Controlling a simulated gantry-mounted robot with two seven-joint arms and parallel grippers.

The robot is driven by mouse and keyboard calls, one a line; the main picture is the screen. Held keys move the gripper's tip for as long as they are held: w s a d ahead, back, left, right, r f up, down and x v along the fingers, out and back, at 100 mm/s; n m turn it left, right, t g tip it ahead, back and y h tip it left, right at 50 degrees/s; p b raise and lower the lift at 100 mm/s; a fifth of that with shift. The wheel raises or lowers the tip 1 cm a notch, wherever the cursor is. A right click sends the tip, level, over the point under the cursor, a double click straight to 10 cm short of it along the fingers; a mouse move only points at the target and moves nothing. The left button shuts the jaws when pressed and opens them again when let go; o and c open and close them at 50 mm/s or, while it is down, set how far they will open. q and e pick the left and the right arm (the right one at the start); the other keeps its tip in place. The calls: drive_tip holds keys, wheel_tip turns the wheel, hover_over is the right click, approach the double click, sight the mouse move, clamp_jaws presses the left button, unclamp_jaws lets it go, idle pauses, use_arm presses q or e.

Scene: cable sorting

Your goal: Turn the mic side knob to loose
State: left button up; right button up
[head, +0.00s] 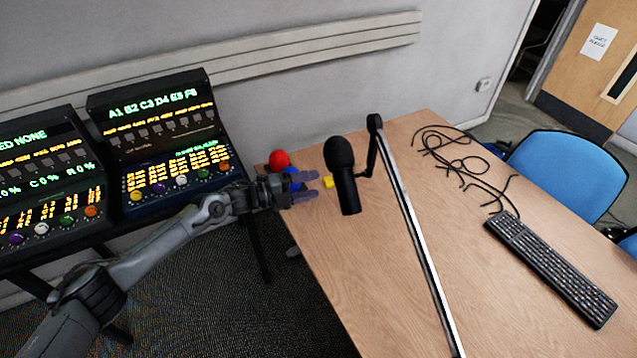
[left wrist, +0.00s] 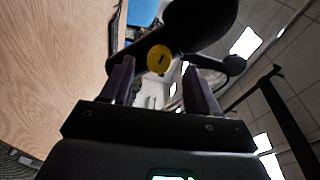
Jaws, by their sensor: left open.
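The black microphone (head: 341,172) hangs upright from a boom arm over the wooden table. Its yellow side knob (head: 328,182) faces my left gripper. My left gripper (head: 318,185) is open and just left of the knob, its fingers pointing at it. In the left wrist view, the yellow knob (left wrist: 159,58) shows ahead of the fingertips and between the two fingers of the left gripper (left wrist: 157,80), with a short dark mark on its face. The dark microphone (left wrist: 195,25) is behind it. I cannot tell whether a finger touches the knob. My right gripper is not in view.
A red ball (head: 279,159) and a blue object (head: 291,175) are by the table's left edge, beside my gripper. The boom arm (head: 410,215) crosses the wooden table (head: 380,290). A keyboard (head: 550,266) and black cable (head: 465,165) lie right. Lit consoles (head: 160,135) stand left.

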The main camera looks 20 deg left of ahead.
use_arm(q)
drive_tip(key=v, duration=0.7)
drive_tip(key=shift+s, duration=0.1)
